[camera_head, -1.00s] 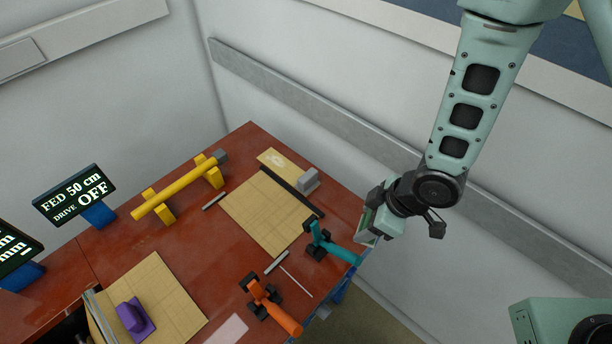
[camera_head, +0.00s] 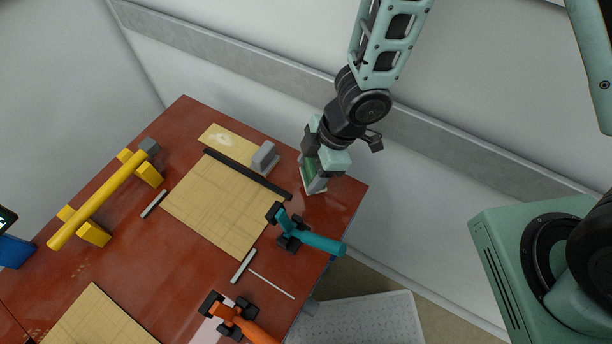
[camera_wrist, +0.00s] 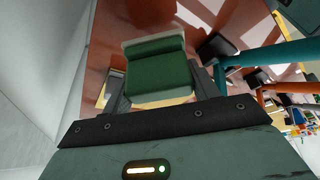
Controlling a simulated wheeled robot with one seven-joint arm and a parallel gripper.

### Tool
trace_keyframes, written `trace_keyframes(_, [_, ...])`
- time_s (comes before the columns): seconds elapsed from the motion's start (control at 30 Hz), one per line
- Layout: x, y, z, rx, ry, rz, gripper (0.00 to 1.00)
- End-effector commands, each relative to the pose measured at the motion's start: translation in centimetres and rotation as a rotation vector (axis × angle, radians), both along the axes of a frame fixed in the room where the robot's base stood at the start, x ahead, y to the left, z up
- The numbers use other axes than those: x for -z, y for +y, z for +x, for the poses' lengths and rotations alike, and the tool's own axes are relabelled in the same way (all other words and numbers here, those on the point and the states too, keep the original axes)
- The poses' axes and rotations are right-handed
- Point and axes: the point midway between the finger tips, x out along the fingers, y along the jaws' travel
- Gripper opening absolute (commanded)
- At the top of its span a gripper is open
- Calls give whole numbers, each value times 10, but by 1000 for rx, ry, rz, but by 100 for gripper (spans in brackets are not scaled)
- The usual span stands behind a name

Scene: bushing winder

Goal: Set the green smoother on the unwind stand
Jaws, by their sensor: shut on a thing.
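The green smoother (camera_head: 308,173) is between the fingers of my gripper (camera_head: 314,182), over the far right corner area of the red table. In the wrist view the green smoother (camera_wrist: 158,72) shows a dark green block with a pale edge, gripped between both fingers of my gripper (camera_wrist: 162,88). I cannot tell whether its underside touches the table. A yellow stand (camera_head: 93,233) carries a long yellow bar (camera_head: 105,197) with a grey end at the left. No label shows which thing is the unwind stand.
A tan sheet (camera_head: 215,205) lies mid-table with a black bar (camera_head: 245,173) across it and a grey block (camera_head: 264,157) at its far end. A teal-handled tool (camera_head: 305,236) and an orange-handled tool (camera_head: 238,318) lie nearer.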

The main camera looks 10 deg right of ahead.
Motion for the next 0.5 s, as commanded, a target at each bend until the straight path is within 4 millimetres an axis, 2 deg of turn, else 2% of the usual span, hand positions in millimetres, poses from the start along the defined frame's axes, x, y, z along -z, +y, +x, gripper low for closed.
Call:
trace_keyframes(0.27, [37, 0, -1, -1, 2, -2, 34])
trace_keyframes(0.5, [41, 0, 1, 1, -2, 0, 34])
